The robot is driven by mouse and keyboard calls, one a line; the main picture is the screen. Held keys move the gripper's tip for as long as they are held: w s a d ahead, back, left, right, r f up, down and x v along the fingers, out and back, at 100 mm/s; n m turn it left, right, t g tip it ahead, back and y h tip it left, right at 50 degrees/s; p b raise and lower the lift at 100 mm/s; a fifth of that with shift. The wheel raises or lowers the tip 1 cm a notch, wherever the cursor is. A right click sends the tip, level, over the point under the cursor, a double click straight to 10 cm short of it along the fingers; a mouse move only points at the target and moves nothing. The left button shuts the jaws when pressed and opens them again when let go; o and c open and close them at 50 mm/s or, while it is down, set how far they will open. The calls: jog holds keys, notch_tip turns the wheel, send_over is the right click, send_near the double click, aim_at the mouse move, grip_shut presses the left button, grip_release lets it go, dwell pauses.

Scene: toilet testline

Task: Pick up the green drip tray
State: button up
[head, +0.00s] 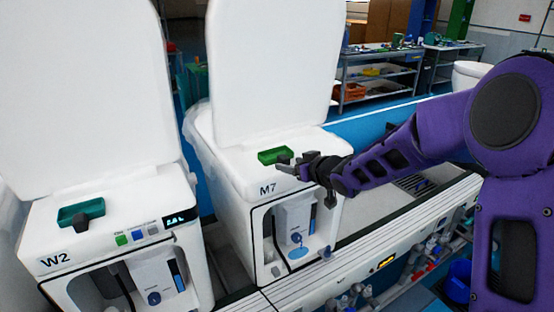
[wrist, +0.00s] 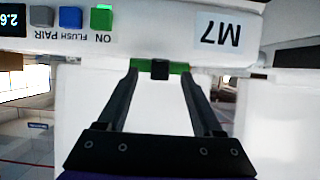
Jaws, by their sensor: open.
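The green drip tray (head: 270,155) lies on top of the white unit marked M7, near its front edge. My gripper (head: 287,160) is at the tray's front right side in the head view, partly covering it. In the wrist view the green tray (wrist: 178,67) shows as a thin strip with a black block (wrist: 160,69) at its middle. My open gripper (wrist: 160,75) has one finger on each side of that block, with gaps between. Whether the fingertips touch the tray cannot be told.
The wrist picture is upside down. The white M7 unit (head: 240,182) has a tall raised lid (head: 270,70) behind the tray. To the left, unit W2 (head: 40,245) carries a teal tray (head: 80,211) and buttons. Shelving (head: 380,75) stands in the background.

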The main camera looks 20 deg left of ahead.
jog(key=shift+x, duration=1.2)
grip_shut()
